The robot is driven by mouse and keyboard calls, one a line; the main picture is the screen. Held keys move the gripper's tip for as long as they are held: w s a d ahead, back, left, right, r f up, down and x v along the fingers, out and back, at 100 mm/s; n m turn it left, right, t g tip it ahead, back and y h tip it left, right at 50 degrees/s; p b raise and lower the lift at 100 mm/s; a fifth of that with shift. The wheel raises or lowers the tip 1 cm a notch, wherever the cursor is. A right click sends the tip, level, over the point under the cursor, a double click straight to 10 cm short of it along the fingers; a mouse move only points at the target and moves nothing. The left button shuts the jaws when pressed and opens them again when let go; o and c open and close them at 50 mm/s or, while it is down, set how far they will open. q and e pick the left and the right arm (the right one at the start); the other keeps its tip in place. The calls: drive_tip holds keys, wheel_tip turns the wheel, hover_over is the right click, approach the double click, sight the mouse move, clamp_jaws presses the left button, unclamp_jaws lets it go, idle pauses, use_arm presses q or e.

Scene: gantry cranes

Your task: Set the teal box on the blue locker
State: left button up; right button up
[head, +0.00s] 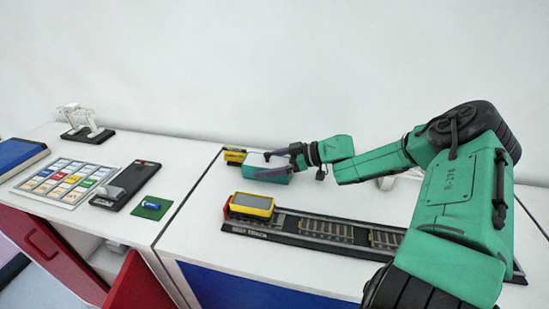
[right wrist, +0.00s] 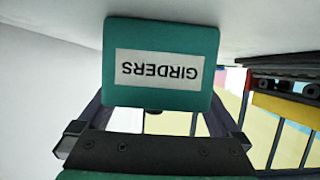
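The teal box (head: 268,174) stands toward the back of the right-hand counter. Its face with the upside-down label GIRDERS fills the middle of the right wrist view (right wrist: 160,92). My right gripper (head: 284,157) is at the box's right end, fingers spread, one reaching along its back edge. In the right wrist view the fingers flank the box; whether they touch it is unclear. A blue-topped block (head: 18,153) lies at the far left; a blue panel (head: 250,285) fronts the right-hand counter. I cannot tell which is the blue locker. My left gripper is not in view.
A yellow wagon (head: 250,205) stands on the track (head: 325,230) in front of the box. A small yellow object (head: 234,155) is just behind it. The colored chart (head: 65,182), dark device (head: 125,187) and green pad (head: 152,207) lie on the left counter.

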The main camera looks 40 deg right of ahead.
drive_tip(key=shift+s+d+r, duration=0.15)
drive_tip(key=shift+d+r, duration=0.05)
drive_tip(key=b+v, duration=0.1)
drive_tip(key=v, duration=1)
drive_tip(key=shift+s+d, duration=0.2)
drive_tip(key=shift+a+f, duration=0.1)
